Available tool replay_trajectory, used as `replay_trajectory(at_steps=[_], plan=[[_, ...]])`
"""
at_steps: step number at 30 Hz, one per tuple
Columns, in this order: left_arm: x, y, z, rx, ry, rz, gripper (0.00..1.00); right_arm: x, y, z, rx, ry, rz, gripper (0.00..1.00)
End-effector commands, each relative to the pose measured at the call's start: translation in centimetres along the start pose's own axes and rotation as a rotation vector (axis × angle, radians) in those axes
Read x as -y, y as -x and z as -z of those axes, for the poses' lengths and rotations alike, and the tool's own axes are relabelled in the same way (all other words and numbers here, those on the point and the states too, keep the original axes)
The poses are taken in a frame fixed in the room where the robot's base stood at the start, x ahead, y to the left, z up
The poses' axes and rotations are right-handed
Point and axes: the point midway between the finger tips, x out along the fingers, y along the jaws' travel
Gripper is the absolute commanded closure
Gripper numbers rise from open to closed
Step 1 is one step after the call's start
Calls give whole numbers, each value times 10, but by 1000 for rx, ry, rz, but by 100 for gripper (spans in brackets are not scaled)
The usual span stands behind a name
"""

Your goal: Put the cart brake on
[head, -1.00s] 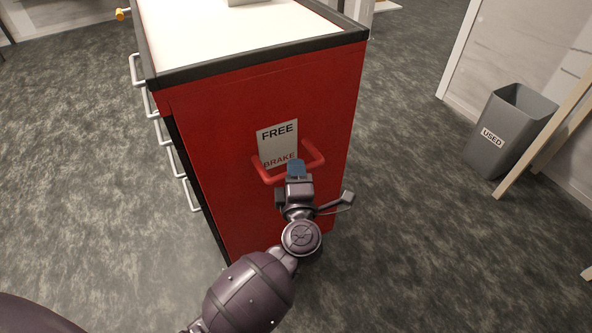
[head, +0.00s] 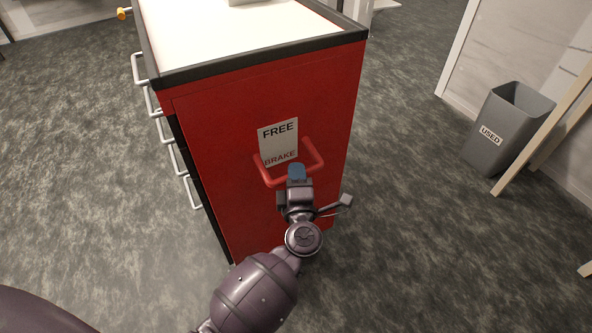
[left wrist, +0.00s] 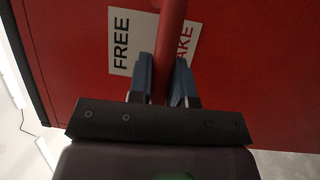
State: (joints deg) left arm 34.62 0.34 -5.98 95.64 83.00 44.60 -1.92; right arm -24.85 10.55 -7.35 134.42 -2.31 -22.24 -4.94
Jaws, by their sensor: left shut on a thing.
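The red cart (head: 220,130) stands in front of me with a white top and dark edging. On its near end a white label (head: 278,142) reads FREE above and BRAKE below. A red U-shaped brake bar (head: 313,155) sticks out from the panel around the label's lower part, level with the BRAKE word. My left gripper (head: 297,174) is shut on the middle of the bar. In the left wrist view the blue fingers (left wrist: 160,80) sit on both sides of the bar (left wrist: 170,40), which covers part of the word BRAKE. My right gripper is not in view.
Drawer handles (head: 165,130) line the cart's left side. A grey bin (head: 505,130) marked USED stands at the right by the wall, with a wooden leg (head: 545,135) beside it. Grey floor (head: 410,220) is clear between cart and bin.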

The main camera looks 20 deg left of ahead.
Motion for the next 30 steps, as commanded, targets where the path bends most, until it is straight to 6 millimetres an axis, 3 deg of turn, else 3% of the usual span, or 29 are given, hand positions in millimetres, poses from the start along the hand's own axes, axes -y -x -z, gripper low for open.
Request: replay_trajectory(at_steps=[10, 29, 30], plan=[[18, -3, 2, -1, 1, 5, 100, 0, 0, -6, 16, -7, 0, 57], [23, -4, 3, -1, 0, 5, 100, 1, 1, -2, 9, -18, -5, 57], [23, -4, 3, -1, 0, 5, 77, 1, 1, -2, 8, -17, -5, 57]])
